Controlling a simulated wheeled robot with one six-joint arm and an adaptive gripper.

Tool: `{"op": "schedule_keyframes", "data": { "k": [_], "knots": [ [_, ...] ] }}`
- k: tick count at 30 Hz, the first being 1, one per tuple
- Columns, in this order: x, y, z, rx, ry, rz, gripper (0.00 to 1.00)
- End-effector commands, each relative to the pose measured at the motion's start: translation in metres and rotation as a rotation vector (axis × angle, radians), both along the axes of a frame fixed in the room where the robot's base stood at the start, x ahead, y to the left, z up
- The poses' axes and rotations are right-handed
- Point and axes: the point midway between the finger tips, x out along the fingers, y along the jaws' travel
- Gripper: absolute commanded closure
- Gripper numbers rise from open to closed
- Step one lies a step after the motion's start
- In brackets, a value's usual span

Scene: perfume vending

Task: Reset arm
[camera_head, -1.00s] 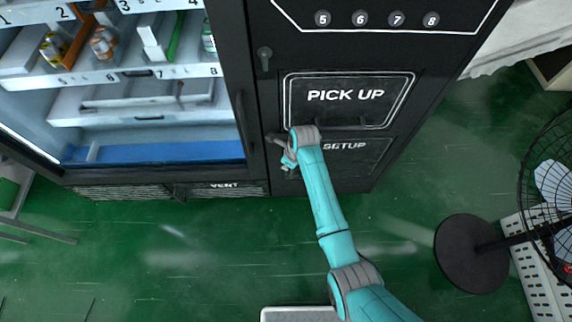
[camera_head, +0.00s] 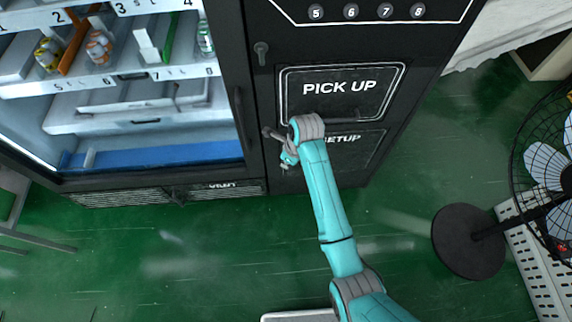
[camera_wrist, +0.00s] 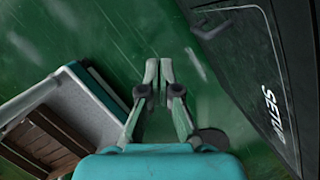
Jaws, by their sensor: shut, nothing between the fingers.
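My gripper shows in the wrist view (camera_wrist: 158,75) with its two fingertips close together and nothing between them, above the green floor. In the head view my teal arm reaches forward, and the gripper (camera_head: 270,133) is a small dark shape beside the wrist, partly hidden by it. It is in front of the vending machine's black lower front, left of the SETUP panel (camera_head: 352,155) and below the PICK UP panel (camera_head: 340,100). The SETUP panel also shows at the right of the wrist view (camera_wrist: 262,70).
The glass-front display (camera_head: 150,165) with bottles on shelves stands at the left. A black fan base (camera_head: 468,243) and fan (camera_head: 548,165) stand at the right. A box with brown slats (camera_wrist: 45,140) is at the lower left in the wrist view. Green floor (camera_head: 200,240) lies open in front.

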Motion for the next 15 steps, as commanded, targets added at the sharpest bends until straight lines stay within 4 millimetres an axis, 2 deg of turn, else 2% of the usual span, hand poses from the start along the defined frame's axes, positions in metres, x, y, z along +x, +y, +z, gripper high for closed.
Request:
{"op": "schedule_keyframes", "data": {
  "k": [7, 12, 15],
  "knots": [
    [-0.003, -0.0001, 0.01, 0.0, 0.0, 0.0, 1.0],
    [-0.0034, -0.0003, 0.0094, 0.0, 0.0, 0.001, 1.0],
    [-0.0088, -0.0033, 0.0026, -0.003, -0.014, 0.018, 1.0]
  ]
}}
